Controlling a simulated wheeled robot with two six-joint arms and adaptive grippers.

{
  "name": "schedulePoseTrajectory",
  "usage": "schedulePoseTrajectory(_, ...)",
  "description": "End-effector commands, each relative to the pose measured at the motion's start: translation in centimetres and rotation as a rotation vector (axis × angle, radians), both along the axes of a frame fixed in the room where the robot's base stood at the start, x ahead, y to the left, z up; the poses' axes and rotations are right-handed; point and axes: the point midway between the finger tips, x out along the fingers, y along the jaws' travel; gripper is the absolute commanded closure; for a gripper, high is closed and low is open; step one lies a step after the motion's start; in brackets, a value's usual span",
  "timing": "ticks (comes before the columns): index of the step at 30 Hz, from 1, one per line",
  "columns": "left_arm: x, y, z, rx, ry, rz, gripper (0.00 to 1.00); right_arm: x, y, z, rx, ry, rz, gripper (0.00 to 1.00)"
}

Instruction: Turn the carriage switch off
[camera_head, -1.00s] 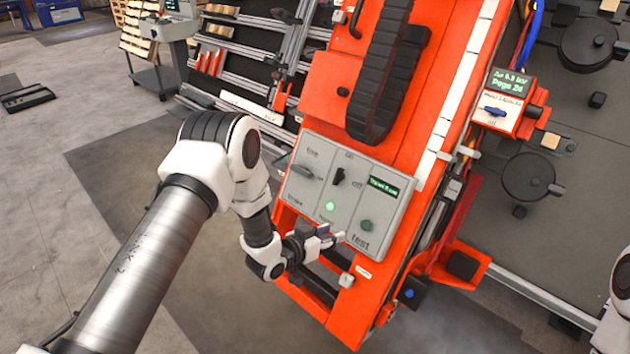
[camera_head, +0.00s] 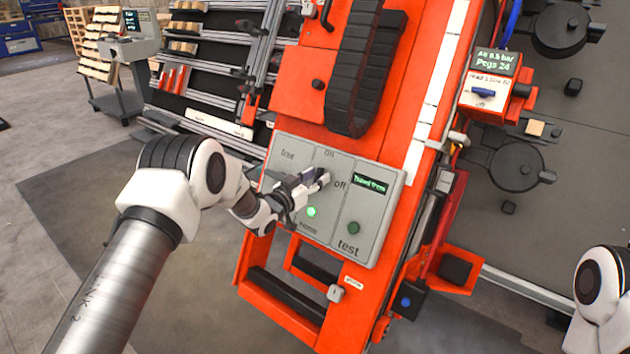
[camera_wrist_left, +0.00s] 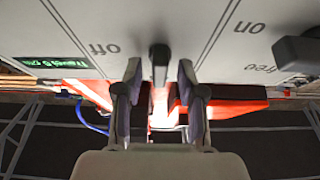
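The grey control panel (camera_head: 376,226) on the orange carriage has the carriage switch between the "on" and "off" labels. In the head view my left gripper (camera_head: 318,179) is at the panel and covers the switch. In the left wrist view the switch's dark lever (camera_wrist_left: 160,62) stands between the open fingertips of my left gripper (camera_wrist_left: 158,74), with a gap on each side. I cannot tell which label the lever points to. A green lamp (camera_head: 311,212) is lit on the panel. My right gripper is out of view.
A mode knob (camera_wrist_left: 300,50) sits beside the switch, and a green test button (camera_head: 353,228) is lower right on the panel. A black cable chain (camera_head: 366,70) runs above it. A small box with a blue switch (camera_head: 483,92) stands to the right.

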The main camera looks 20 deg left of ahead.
Motion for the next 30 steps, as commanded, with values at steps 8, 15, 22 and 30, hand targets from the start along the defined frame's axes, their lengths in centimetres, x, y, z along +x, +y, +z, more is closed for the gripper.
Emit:
schedulePoseTrajectory(8, 0.09, -0.03, -0.03, 0.0, 0.001, 0.0, 0.82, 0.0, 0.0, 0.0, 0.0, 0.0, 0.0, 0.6)
schedulePoseTrajectory(15, 0.08, -0.03, -0.03, 0.0, 0.001, 0.0, 1.0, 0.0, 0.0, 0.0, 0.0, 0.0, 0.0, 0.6)
schedulePoseTrajectory(22, 0.06, -0.06, -0.01, -0.017, 0.007, 0.01, 1.0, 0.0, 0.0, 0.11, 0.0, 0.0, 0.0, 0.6)
schedulePoseTrajectory(30, 0.05, -0.15, 0.09, -0.111, 0.043, 0.063, 1.0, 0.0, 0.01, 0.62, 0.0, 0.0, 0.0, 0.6)
